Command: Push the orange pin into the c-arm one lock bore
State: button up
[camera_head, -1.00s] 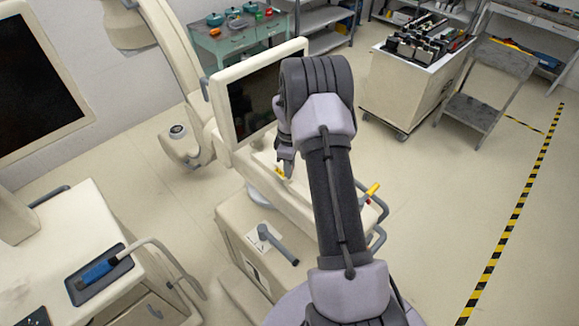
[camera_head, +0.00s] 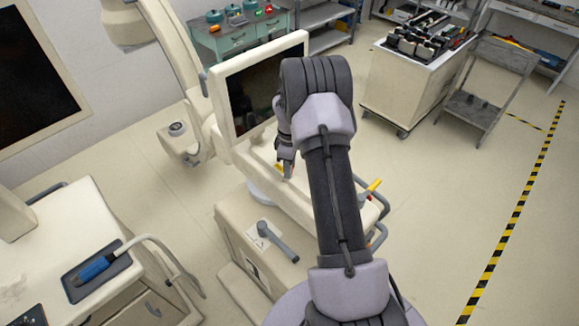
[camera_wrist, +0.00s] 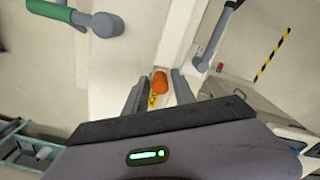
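The orange pin (camera_wrist: 160,82) shows in the wrist view, standing out from a pale surface beside a small yellow marking (camera_wrist: 153,101). My gripper (camera_wrist: 157,78) is open, with one finger on each side of the pin and a visible gap to each. In the head view my gripper (camera_head: 286,168) points down at the cream top of the cart (camera_head: 301,203), just in front of its monitor (camera_head: 262,93). A small yellow patch (camera_head: 279,167) shows beside the fingers there. The lock bore cannot be made out, and the pin's lower end is hidden.
A grey lever (camera_head: 276,242) sits on the cart's near face. A yellow-and-red handle (camera_head: 373,187) stands at its right end. In the wrist view a green-handled lever (camera_wrist: 55,10) lies upper left. Open floor (camera_head: 445,215) lies to the right.

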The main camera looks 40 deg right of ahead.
jog(key=shift+o, duration=0.9)
notch_tip(320, 180, up, 18)
jog(key=shift+f, duration=0.25)
jog(key=s+a+f+m+t+b, duration=0.1)
jog(key=s+a+m+t+b, duration=0.2)
jog(key=a+b, duration=0.6)
jog(key=s+a+f+m+b, duration=0.1)
jog(key=s+a+m+b, duration=0.1)
jog(key=s+a+b, duration=0.5)
jog(key=s+a+f+m+t+y+b, duration=0.2)
jog(key=s+a+f+m+b, duration=0.5)
jog(key=s+a+f+b, duration=0.5)
jog(key=s+f+b, duration=0.1)
jog(key=s+b, duration=0.1)
jog(key=s, duration=0.1)
jog(key=shift+s+a+f+t, duration=0.2)
jog(key=shift+s+a+t, duration=0.05)
jog(key=shift+a+t, duration=0.15)
